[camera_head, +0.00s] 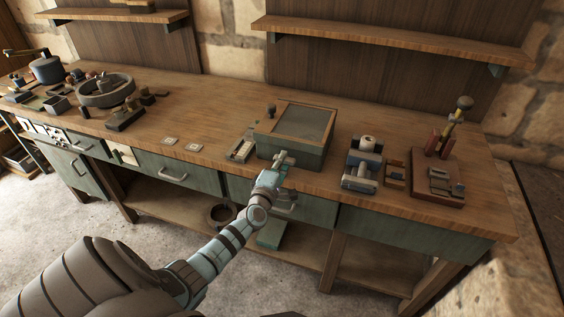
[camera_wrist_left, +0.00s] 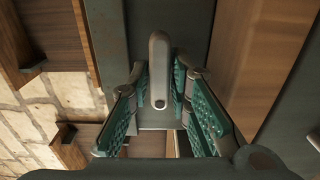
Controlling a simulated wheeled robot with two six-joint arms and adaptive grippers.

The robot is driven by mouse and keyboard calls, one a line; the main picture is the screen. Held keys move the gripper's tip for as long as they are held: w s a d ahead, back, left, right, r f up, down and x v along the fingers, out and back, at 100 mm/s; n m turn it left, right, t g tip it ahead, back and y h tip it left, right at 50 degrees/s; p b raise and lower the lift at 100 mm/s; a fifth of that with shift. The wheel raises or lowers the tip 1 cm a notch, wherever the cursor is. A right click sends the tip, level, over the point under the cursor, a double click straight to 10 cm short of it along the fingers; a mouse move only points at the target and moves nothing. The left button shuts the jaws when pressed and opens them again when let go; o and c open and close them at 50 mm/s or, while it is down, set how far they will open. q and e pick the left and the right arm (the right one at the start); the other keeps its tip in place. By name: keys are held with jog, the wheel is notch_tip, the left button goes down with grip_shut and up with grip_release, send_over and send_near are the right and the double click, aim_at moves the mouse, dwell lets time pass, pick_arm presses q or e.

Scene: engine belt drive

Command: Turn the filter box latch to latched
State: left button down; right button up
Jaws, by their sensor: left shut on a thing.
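The filter box (camera_head: 290,148) is a green box with a wood-framed, grey-panelled lid, standing near the front edge of the bench. Its latch (camera_wrist_left: 158,62) is a rounded grey lever that shows in the left wrist view, lying lengthwise in the picture against the dark box front. My left gripper (camera_head: 283,161) is at the front of the box. In the left wrist view its green-padded fingers (camera_wrist_left: 160,88) stand on both sides of the latch and are shut on it. In the head view the gripper hides the latch. My right gripper is in neither view.
A small grey tray (camera_head: 241,150) lies close left of the box. A blue-grey clamp-like device (camera_head: 362,165) and a reddish-brown stand (camera_head: 438,185) are to the right. Drawers (camera_head: 175,172) line the bench front. Bare bench top (camera_head: 200,120) lies to the left.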

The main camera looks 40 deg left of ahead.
pick_arm(q)
jog(key=c, duration=1.6)
grip_release()
jog(key=shift+s, duration=0.1)
jog(key=v, duration=1.2)
